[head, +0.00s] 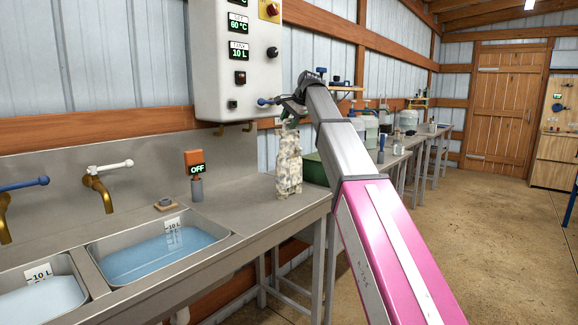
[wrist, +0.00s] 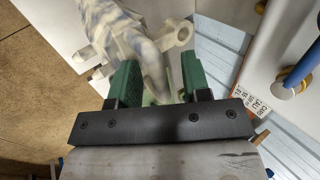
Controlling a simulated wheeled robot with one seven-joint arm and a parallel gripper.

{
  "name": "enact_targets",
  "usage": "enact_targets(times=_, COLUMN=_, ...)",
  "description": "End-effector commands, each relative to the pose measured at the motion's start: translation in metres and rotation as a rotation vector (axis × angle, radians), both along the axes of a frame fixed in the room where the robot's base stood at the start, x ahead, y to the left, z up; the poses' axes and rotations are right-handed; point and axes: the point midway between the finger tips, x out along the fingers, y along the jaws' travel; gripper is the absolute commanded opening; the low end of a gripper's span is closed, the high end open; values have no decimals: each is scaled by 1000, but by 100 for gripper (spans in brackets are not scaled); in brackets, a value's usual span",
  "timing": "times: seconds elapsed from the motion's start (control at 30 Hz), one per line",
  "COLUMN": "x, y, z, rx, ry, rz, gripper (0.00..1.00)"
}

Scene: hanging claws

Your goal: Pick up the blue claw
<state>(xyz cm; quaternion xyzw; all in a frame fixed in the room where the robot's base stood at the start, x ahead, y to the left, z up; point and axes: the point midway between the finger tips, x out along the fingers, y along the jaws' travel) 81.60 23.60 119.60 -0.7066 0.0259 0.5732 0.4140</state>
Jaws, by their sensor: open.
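My gripper (head: 289,110) is at the end of my arm, beside the lower right corner of the white control box. In the wrist view my gripper (wrist: 160,72) has its two green fingers apart. A pale claw with blue-grey streaks (wrist: 112,28) and a ring-shaped end lies at and partly between the fingers; I cannot tell whether they touch it. In the head view a mottled pale thing (head: 289,168) shows just below my gripper, above the counter's right end; it appears to be the same claw. My gripper hides its top. No plainly blue claw shows.
The white control box (head: 235,60) with a blue-handled tap (head: 267,101) is close to my gripper. Brass hooks (head: 247,127) under it look empty. The steel counter (head: 240,205) has water-filled sinks (head: 160,248). Several containers stand on benches behind. The floor right is clear.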

Motion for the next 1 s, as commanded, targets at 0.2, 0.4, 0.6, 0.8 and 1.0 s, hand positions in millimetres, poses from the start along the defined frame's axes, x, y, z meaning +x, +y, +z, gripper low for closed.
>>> enact_targets(times=0.2, x=0, y=0, z=0, rx=0, ry=0, rz=0, gripper=24)
enact_targets(times=0.4, x=0, y=0, z=1, rx=1, ry=-2, rz=-1, gripper=0)
enact_targets(times=0.6, x=0, y=0, z=2, rx=1, ry=-2, rz=-1, gripper=0)
enact_targets(times=0.8, x=1, y=0, z=13, rx=1, ry=-2, rz=-1, gripper=0)
enact_targets(times=1.0, x=2, y=0, z=30, rx=2, ry=-3, rz=-1, gripper=0)
